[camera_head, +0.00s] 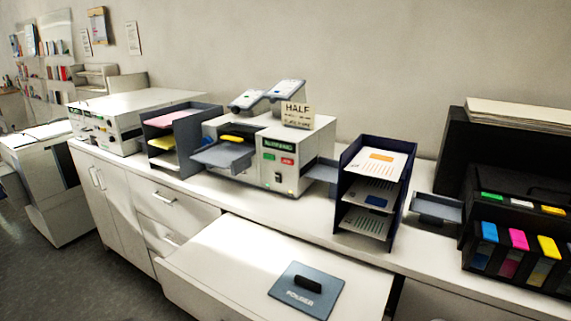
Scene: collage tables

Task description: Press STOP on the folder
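The folder appears to be the white machine (318,145) at the middle of the counter. A card reading HALF (297,115) stands on its top. Its front panel has a small lit green display (278,144), which seems to read RUNNING. Below the display are a green button (269,156) and a red button (287,161), side by side; their lettering is too small to read. A dark switch (278,178) sits lower on the panel. A yellow item (231,139) lies at the grey feed tray (222,155). Neither of my grippers is in view.
A blue-grey plate (320,300) with a black handle, apparently lettered FOLDER, lies on the lower white surface (230,262) in front. Paper racks stand left (188,140) and right (347,160) of the machine. A black printer with colour cartridges (500,190) stands at right.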

